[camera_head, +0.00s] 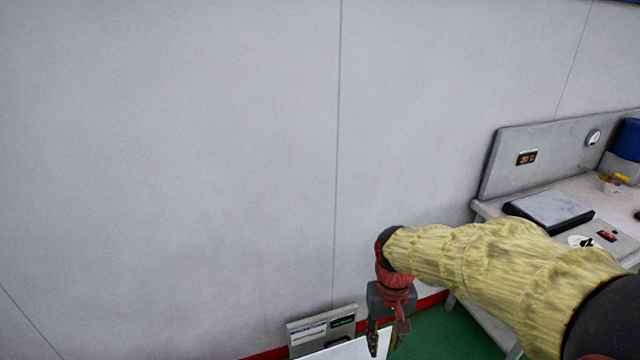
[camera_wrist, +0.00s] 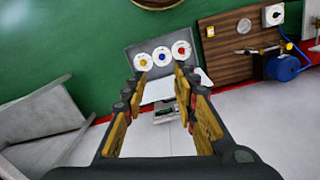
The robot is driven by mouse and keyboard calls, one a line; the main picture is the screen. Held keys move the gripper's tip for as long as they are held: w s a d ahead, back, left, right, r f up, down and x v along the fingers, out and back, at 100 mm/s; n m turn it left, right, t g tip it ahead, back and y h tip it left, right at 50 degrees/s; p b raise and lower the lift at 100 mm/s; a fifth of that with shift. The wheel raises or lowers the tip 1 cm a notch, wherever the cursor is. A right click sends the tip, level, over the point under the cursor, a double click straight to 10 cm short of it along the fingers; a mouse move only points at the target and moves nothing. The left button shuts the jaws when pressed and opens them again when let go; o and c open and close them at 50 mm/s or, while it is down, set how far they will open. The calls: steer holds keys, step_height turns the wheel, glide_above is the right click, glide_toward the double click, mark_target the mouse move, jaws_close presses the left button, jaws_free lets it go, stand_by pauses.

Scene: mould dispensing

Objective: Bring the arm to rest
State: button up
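My arm, in a yellow sleeve, reaches in from the lower right of the head view. My gripper (camera_head: 388,346) hangs at its end, pointing down near the bottom edge, in front of the pale wall. In the wrist view my gripper (camera_wrist: 160,75) has its two fingers spread apart, with nothing seen held between them. The fingertips are partly cut off in the head view.
A bench (camera_head: 480,206) with a flat scale (camera_head: 548,211) stands at the right. A grey panel (camera_head: 306,335) is low by the wall. The wrist view shows three white discs with coloured centres, including a blue one (camera_wrist: 162,56), and a blue tank (camera_wrist: 281,68).

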steer(key=s+d+r+t, duration=0.2)
steer(key=s+r+t, duration=0.1)
steer(key=s+r, duration=0.3)
steer(key=s+d+r+m+t+b, duration=0.1)
steer(key=s+d+r+t, duration=0.1)
steer(key=s+r, duration=0.5)
steer(key=shift+s+d+t, duration=0.35)
steer(key=shift+s+t, duration=0.25)
steer(key=shift+s, duration=0.05)
steer(key=shift+s, duration=0.1)
stand_by(0.4)
